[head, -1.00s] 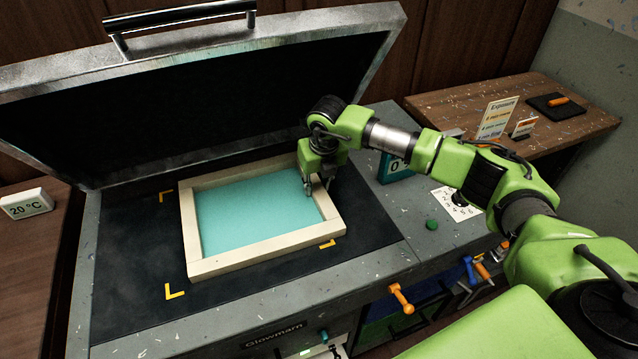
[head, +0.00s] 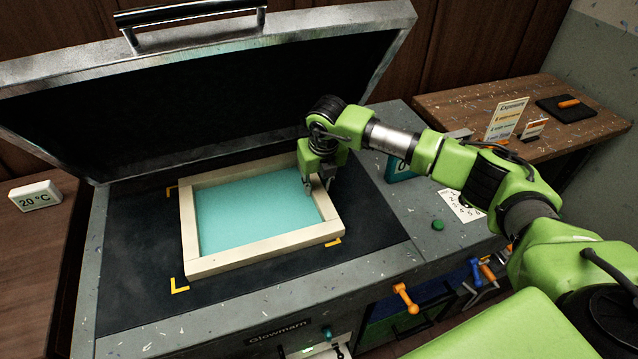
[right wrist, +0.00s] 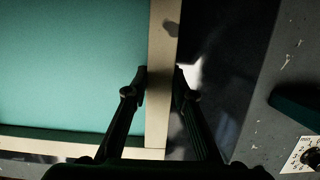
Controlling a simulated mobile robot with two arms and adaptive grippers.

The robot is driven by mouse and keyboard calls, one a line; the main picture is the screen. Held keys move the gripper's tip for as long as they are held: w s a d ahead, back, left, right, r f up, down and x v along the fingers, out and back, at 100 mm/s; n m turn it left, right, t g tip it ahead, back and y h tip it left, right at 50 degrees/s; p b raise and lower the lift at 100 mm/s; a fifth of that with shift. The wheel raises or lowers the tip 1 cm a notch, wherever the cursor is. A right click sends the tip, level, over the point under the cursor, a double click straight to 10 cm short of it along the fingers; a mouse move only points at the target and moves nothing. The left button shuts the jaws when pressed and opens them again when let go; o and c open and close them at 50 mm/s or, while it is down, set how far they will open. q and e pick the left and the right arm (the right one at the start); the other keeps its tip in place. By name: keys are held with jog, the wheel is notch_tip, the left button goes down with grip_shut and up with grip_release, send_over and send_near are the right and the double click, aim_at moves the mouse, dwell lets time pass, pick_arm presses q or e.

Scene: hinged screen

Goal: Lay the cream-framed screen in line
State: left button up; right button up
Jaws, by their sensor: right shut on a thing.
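The cream-framed screen (head: 263,257) with teal mesh lies flat on the black bed (head: 130,270). Its frame also shows in the right wrist view (right wrist: 161,40). Yellow corner marks show at its back left (head: 171,190), front left (head: 179,287) and front right (head: 334,242). The left marks lie just outside the frame with a narrow gap; the front right mark partly shows at the frame's edge. My right gripper (head: 317,188) is shut on the right rail, one finger inside the frame and one outside. My left gripper is not in view.
A large hinged lid (head: 220,100) stands open behind the bed. Orange (head: 405,298) and blue (head: 475,272) handles stick out at the front. A green button (head: 438,224) and printed card (head: 460,205) are at the right.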

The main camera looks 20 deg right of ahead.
jog(key=shift+a, duration=1.45)
dwell(0.3)
jog(key=o, duration=1.1)
jog(key=shift+c, duration=0.2)
jog(key=shift+d, duration=0.1)
jog(key=shift+c, duration=0.4)
